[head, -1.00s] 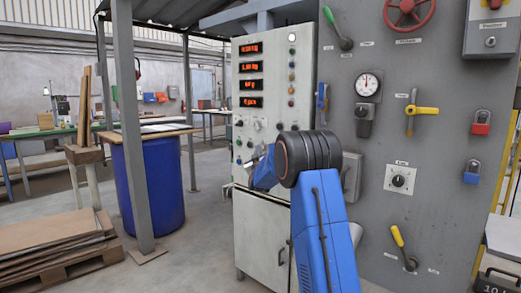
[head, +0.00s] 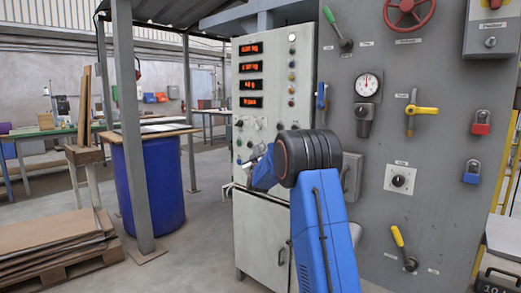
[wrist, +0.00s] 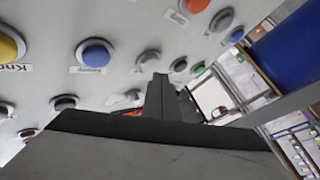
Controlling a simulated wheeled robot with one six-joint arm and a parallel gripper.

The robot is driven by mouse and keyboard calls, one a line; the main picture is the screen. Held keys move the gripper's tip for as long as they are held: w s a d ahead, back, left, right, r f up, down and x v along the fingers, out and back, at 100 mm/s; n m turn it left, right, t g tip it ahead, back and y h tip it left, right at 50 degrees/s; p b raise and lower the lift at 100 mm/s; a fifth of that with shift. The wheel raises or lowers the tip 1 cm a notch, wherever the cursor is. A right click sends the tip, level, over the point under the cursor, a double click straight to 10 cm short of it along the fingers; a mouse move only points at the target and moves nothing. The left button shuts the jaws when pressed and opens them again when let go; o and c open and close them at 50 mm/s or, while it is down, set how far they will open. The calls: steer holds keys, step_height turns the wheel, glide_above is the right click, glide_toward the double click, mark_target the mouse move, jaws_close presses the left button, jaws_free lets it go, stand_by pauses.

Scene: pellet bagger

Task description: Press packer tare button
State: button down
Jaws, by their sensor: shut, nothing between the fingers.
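The packer's pale control cabinet (head: 272,112) stands in the middle of the head view, with red displays and columns of small buttons and knobs. In the wrist view its panel fills the upper left, with a blue button (wrist: 95,54), a yellow button (wrist: 8,48), an orange-red button (wrist: 194,5) and several grey ones. I cannot read which label says tare. My gripper (wrist: 160,80) is shut and empty, its fingertips close to a grey button (wrist: 148,57). I cannot tell whether they touch. In the head view my arm hides most of the gripper and part of the lower panel.
A grey machine wall (head: 440,160) with valves, a gauge and padlocks is close on the right. A blue drum (head: 150,185) and a roof post (head: 130,120) stand left of the cabinet. Stacked boards on a pallet (head: 60,245) lie at lower left.

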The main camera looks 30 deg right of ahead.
steer(key=shift+a, duration=0.15)
steer(key=a, duration=0.1)
steer(key=s+a, duration=0.1)
steer(key=a, duration=0.1)
steer(key=s+a, duration=0.1)
steer(key=a, duration=0.1)
steer(key=shift+a, duration=0.2)
stand_by(0.5)
stand_by(0.7)
steer(key=s+a+f+n+g+y, duration=0.1)
steer(key=s+a+g+y, duration=0.25)
steer(key=s+a, duration=0.7)
steer(key=s+a+f+g+y, duration=0.2)
steer(key=s+a+y, duration=0.4)
steer(key=s, duration=0.8)
steer(key=s+a+f+g, duration=0.2)
steer(key=s+f, duration=0.3)
steer(key=s, duration=0.9)
steer(key=s+a+f+g, duration=0.3)
steer(key=s+f, duration=0.3)
steer(key=s, duration=0.8)
steer(key=s+a+f+m+g, duration=0.1)
steer(key=s+f, duration=0.5)
steer(key=s, duration=0.8)
steer(key=a+g, duration=0.1)
steer(key=g, duration=0.1)
steer(key=shift+a+g, duration=0.35)
steer(key=shift+a, duration=0.05)
